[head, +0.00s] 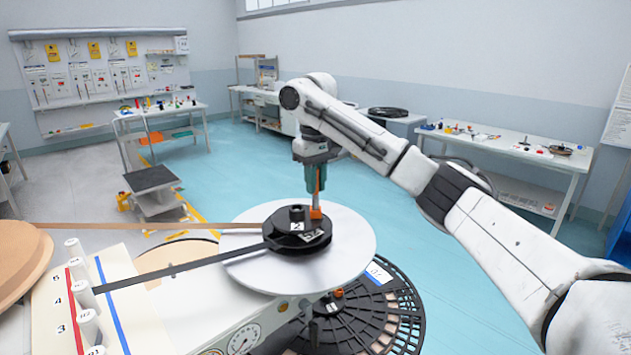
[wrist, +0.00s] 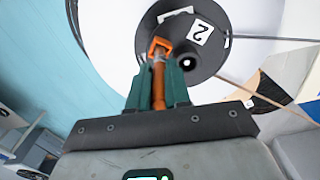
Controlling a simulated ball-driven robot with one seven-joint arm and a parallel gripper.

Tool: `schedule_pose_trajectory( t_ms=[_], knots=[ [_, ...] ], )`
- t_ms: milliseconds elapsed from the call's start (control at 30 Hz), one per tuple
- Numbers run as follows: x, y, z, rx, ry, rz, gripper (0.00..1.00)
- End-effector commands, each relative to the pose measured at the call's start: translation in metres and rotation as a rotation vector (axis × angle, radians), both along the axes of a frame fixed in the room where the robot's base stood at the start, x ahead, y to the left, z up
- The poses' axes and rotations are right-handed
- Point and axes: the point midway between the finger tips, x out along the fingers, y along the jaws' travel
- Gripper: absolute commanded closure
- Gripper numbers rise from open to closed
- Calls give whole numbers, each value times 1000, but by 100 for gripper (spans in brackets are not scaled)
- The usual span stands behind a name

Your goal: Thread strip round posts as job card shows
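My gripper (head: 316,190) points down at the right edge of a black hub (head: 290,238) marked 2, on a white disc (head: 350,245). Its green fingers are closed around an orange piece (head: 317,212). In the wrist view, the piece (wrist: 159,80) lies between the fingers (wrist: 158,95), its open loop over the hub (wrist: 205,65). A dark strip (head: 180,270) runs from the hub left to the white posts (head: 86,297). A brown band (head: 185,226) runs behind it. I cannot tell which sheet is the job card.
The posts stand on a pale board (head: 118,268) with numbers and red and blue lines. A tan disc (head: 18,260) is at the left edge. A black slotted wheel (head: 400,310) and a dial (head: 243,338) sit below the white disc. Benches stand well back; blue floor lies between.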

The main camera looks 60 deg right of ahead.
Motion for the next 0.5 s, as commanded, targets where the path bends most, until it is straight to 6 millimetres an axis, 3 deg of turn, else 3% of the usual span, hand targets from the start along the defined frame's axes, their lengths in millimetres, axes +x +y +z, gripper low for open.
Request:
schedule_pose_trajectory(
  t_ms=[267, 500],
  knots=[
    [0, 0, 0, 0, 0, 0, 55],
    [0, 0, 0, 0, 0, 0, 54]
  ],
)
